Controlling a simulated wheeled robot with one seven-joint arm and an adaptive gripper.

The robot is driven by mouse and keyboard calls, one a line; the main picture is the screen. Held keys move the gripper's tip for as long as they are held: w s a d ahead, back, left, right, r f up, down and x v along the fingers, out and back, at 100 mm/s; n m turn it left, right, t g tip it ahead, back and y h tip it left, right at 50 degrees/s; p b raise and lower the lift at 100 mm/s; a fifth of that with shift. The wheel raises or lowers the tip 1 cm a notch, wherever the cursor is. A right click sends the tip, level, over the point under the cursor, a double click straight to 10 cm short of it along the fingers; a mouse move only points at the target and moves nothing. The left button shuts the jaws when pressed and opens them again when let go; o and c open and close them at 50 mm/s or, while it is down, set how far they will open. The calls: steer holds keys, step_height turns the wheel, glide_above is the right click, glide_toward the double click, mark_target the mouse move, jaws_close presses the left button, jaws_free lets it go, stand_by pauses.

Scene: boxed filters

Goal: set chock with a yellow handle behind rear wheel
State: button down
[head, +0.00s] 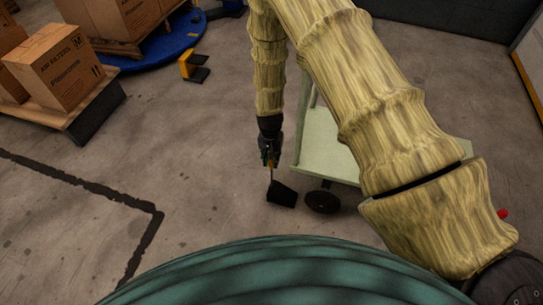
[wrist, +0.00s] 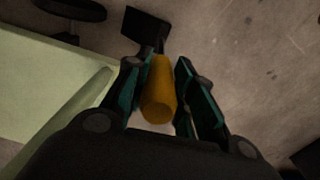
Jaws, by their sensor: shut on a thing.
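My gripper (head: 270,158) points down beside the pale green cart (head: 326,145) and is shut on the yellow handle (wrist: 159,92) of a black chock. The handle sits between the two fingers in the wrist view. The chock's black wedge (head: 281,194) hangs from a thin rod below my gripper, at or just above the floor; I cannot tell if it touches. It also shows in the wrist view (wrist: 145,28). The cart's dark wheel (head: 322,202) is just right of the wedge, with a small gap between them. My arm hides part of the cart.
A yellow and black object (head: 194,67) stands on the floor at the back left. Boxes (head: 58,68) sit on a low platform at left, and others are on a blue round base (head: 160,52). The floor left of the chock is clear, with a black line (head: 95,190).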

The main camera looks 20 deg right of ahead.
steer(key=shift+f, duration=0.75)
steer(key=s+d+p, duration=0.2)
steer(key=s+d, duration=0.1)
steer(key=d, duration=0.2)
steer(key=shift+s+d, duration=0.2)
steer(key=shift+s, duration=0.1)
steer(key=shift+f, duration=0.1)
steer(key=c, duration=1.1)
jaws_free()
steer(key=shift+r, duration=6)
